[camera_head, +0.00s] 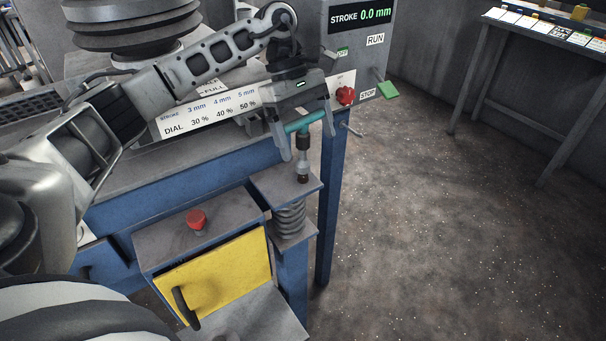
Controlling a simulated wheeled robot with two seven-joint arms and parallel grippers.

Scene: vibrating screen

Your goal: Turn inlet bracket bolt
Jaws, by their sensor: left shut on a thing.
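My left gripper (305,128) is shut on the teal cross-handle (311,122) of a T-shaped tool. The tool's dark shaft (303,143) hangs upright below the fingers, with a socket-like lower end. That end stands over the grey bracket plate (274,186) on top of a coil spring (290,217). The bolt is not clearly visible; the tool's end is at its place, and I cannot tell how well it is seated. My right gripper is not in view.
Behind the gripper are a dial label panel (205,113), a red knob (345,95) and a control box reading "STROKE 0.0 mm" (360,17) with a green lever (387,89). A red button (196,219) and yellow door (215,277) are in front. The floor at right is clear.

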